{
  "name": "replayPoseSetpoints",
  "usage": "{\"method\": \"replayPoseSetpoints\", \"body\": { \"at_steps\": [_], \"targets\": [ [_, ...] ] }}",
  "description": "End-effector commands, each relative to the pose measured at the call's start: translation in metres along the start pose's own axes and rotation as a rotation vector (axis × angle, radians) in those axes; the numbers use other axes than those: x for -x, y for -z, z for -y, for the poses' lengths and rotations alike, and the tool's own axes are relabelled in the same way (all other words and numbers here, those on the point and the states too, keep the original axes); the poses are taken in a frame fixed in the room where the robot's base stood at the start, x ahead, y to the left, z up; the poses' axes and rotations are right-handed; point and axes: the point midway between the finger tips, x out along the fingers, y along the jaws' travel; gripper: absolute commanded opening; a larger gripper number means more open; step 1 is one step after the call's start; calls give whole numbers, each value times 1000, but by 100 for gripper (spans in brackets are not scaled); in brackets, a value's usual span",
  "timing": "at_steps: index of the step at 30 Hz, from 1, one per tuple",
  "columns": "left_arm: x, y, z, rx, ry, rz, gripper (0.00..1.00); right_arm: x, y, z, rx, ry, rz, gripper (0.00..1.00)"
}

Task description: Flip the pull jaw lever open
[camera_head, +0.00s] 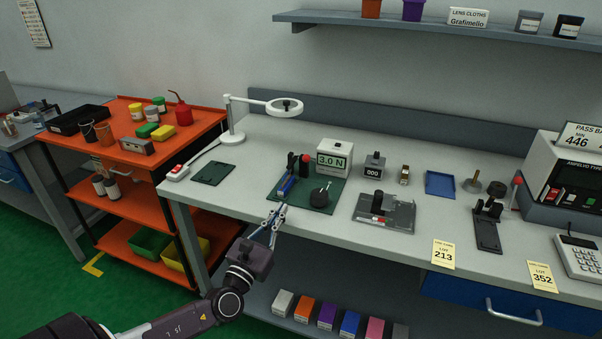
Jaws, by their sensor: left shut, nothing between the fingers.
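On a green mat (318,206) on the bench stands a small fixture (292,165) with a dark upright part. A red upright piece (304,166) and a blue piece (287,187) are beside it. A round black part (320,198) with a thin stem is also on the mat. The pull jaw lever is too small here to tell apart or to read as open or shut. My left gripper (280,209) is shut and empty at the bench's front edge, close to the blue piece; contact cannot be told. My right gripper is out of view.
A 3.0 N display box (334,159) stands behind the mat. A white magnifier lamp (235,125) is behind left. A grey plate fixture (384,214) and a black clamp fixture (488,230) are to the right. An orange cart (132,170) is left of the bench.

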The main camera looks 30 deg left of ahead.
Motion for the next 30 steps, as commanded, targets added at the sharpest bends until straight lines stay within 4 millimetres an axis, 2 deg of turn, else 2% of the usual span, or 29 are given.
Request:
{"method": "replayPoseSetpoints", "body": {
  "at_steps": [5,20,21,25,30],
  "targets": [
    [-15,-2,0,2,-2,2,0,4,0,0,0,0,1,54],
    [-104,-2,0,3,-2,2,0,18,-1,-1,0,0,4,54],
    [-109,-13,0,4,-1,2,0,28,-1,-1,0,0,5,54],
    [-120,-24,0,3,-1,1,0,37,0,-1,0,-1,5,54],
    [-127,-28,0,3,0,-1,0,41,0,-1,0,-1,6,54]
  ]
}}
